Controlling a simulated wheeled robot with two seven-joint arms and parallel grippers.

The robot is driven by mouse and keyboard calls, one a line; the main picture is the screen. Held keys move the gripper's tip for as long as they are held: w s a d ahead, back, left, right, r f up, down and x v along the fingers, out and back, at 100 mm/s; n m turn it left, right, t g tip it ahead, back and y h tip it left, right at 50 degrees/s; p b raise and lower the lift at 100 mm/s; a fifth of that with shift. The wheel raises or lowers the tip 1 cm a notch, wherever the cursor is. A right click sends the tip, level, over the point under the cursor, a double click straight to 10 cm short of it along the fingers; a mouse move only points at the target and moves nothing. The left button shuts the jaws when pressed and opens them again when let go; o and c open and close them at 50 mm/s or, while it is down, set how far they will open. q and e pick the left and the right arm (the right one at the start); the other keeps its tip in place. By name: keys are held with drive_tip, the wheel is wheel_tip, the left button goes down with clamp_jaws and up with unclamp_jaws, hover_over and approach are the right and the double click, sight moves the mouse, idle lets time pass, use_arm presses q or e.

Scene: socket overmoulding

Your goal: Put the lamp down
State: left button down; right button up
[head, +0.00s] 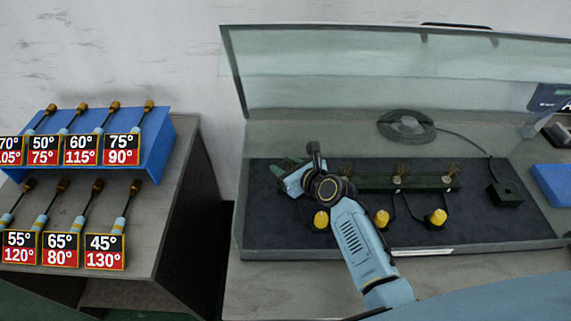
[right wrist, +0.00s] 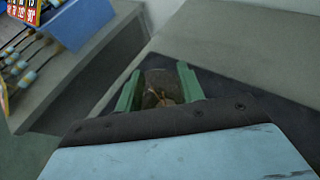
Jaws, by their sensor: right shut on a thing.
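My right gripper (head: 291,174) is over the left end of the dark mat in the head view. In the right wrist view its two green fingers (right wrist: 158,84) are shut on a lamp (right wrist: 160,76), a dark smoky rounded body with thin coppery wires inside. My own gripper and wrist mostly hide the lamp in the head view, and I cannot tell whether it touches anything below. A dark green bar (head: 424,184) to the right carries several upright pieces with similar coppery wires. My left gripper is not in view.
Yellow-topped sockets (head: 382,219) on black leads stand along the mat's (head: 300,247) front. A clear screen (head: 380,70) rises behind. A blue rack (head: 160,140) with tools and labels stands left, across a gap.

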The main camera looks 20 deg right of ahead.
drive_tip(key=o, duration=0.9)
drive_tip(key=shift+o, duration=0.2)
drive_tip(key=shift+r, duration=0.15)
drive_tip(key=shift+r+p, duration=0.35)
drive_tip(key=shift+r, duration=0.2)
drive_tip(key=p+v, duration=0.2)
drive_tip(key=v, duration=1)
drive_tip(key=shift+f, duration=0.2)
drive_tip(key=shift+s, duration=0.1)
